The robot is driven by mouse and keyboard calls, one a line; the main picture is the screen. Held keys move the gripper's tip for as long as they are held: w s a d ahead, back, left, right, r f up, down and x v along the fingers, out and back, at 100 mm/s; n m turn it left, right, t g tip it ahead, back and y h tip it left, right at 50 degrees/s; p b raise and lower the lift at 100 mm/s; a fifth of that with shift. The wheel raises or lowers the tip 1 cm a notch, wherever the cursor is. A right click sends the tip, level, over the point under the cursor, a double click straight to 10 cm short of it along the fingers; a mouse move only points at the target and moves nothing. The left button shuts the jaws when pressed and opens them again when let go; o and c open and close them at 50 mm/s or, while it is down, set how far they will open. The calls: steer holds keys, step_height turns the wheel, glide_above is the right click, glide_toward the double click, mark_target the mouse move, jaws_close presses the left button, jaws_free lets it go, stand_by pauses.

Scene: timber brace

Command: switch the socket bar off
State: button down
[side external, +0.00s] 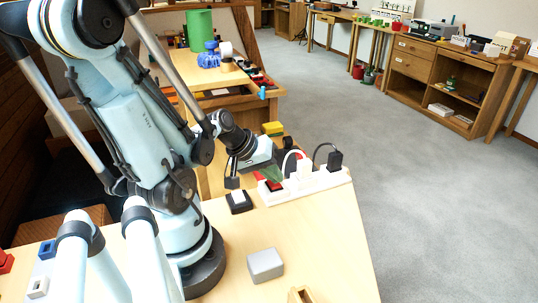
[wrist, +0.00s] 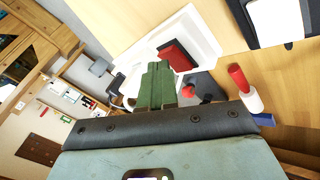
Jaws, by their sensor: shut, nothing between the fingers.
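The white socket bar (side external: 325,181) lies along the far edge of the table, with a white plug and cable (side external: 303,168) and a black plug (side external: 334,160) in it. Its red rocker switch (side external: 273,185) is at the near-left end; the switch (wrist: 177,55) also shows in the wrist view, on the bar's white body (wrist: 203,38). My gripper (side external: 274,175) is shut and empty, its green fingertips close above the switch. In the wrist view the fingertips (wrist: 158,68) appear just beside the switch; I cannot tell whether they touch it. Which way the rocker is tilted is unclear.
A black-and-white block (side external: 239,201) stands left of the bar. A grey box (side external: 265,265) and a wooden piece (side external: 300,295) lie on the front of the table. A red-and-white cylindrical object (wrist: 245,90) shows beyond the bar. The table's middle is clear.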

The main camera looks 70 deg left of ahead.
stand_by(0.4)
steer(key=shift+a+r, duration=0.1)
steer(key=shift+r, duration=0.55)
steer(key=shift+a+r, duration=0.2)
steer(key=shift+r, duration=1.05)
steer(key=shift+a+r, duration=0.15)
steer(key=shift+r, duration=1.05)
steer(key=shift+w+d+m, duration=0.2)
steer(key=shift+d+m, duration=0.1)
steer(key=shift+d, duration=0.05)
steer(key=w+d+r+m, duration=0.1)
steer(key=w+d+m, duration=0.1)
steer(key=d+m, duration=0.3)
steer(key=w+d+r+m, duration=0.2)
steer(key=w+d+m, duration=0.1)
steer(key=d+m, duration=0.3)
steer(key=shift+d, duration=0.55)
